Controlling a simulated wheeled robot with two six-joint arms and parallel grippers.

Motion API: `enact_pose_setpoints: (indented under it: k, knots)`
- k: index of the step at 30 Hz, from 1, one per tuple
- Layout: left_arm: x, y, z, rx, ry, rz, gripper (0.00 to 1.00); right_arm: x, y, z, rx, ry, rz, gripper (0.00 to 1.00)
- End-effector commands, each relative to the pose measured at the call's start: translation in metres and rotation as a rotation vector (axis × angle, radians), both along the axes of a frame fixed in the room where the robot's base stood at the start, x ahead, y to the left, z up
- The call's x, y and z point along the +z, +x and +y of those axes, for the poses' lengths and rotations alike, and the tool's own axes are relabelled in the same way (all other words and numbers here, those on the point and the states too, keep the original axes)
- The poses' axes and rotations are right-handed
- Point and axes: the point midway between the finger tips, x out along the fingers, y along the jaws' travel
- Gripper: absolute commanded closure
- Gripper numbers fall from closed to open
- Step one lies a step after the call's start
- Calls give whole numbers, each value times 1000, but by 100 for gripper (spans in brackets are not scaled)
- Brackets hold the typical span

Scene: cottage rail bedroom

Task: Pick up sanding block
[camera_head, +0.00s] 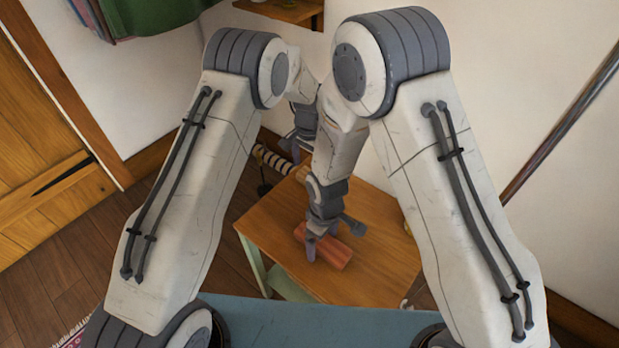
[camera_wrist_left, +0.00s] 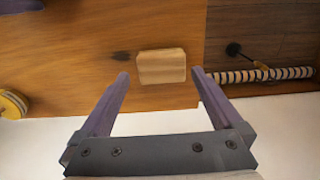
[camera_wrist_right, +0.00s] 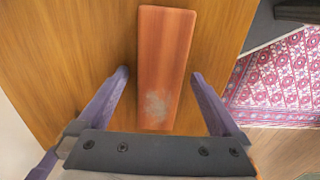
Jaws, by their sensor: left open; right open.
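A small pale wooden block (camera_wrist_left: 161,66) lies on the wooden table in the left wrist view. A longer reddish block (camera_wrist_right: 165,50) with a grey worn patch lies on the same table; it also shows in the head view (camera_head: 335,254). I cannot tell for certain which is the sanding block. My left gripper (camera_wrist_left: 160,73) is open, its fingertips on either side of the pale block in the picture. My right gripper (camera_wrist_right: 160,73) is open, its fingers on either side of the reddish block. Neither grips anything. The arms hide the pale block in the head view.
The wooden table (camera_head: 365,285) stands against the wall. A yellow round item (camera_wrist_left: 12,104) is near its edge. A striped rod (camera_wrist_left: 260,75) lies beyond the table edge. A patterned rug (camera_wrist_right: 285,80) covers part of the floor. My two grippers are close together.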

Motion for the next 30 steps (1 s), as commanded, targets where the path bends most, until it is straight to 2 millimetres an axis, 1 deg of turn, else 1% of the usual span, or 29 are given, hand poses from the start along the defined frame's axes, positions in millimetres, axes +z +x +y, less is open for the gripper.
enact_pose_setpoints:
  k: [1, 6, 9, 12, 17, 18, 20, 21, 24, 30]
  knots:
    - [-8, 0, 0, 0, 1, 3, 0, 0, 0, 0, 0, 0, 0, 0]
    - [-34, 4, 0, 0, 1, 4, 0, 0, 0, 0, 0, 0, 0, 0]
    - [-44, 5, 0, 0, 1, 1, 0, 0, 0, 0, 0, 0, 0, 0]
    - [-47, 5, 0, 0, 1, 1, 0, 0, 0, 0, 0, 0, 0, 0]
    - [-47, 5, 0, -1, 0, 0, 0, 0, 0, 0, 0, 0, 0, 0]
    - [-47, 5, 0, -1, 0, 0, 4, 0, 0, 0, 0, 0, 0, 0]
    - [-47, 5, 0, -1, 0, 0, 27, 0, 0, 0, 0, 0, 0, 0]
    - [-47, 5, 0, -1, 0, 0, 42, 0, 0, 0, 0, 0, 0, 0]
    - [-47, 5, 0, -1, 0, 0, 76, 0, 0, 0, 0, 0, 0, 0]
    - [-46, 5, 0, -1, 0, 0, 77, 0, 0, 0, 0, 0, 0, 0]
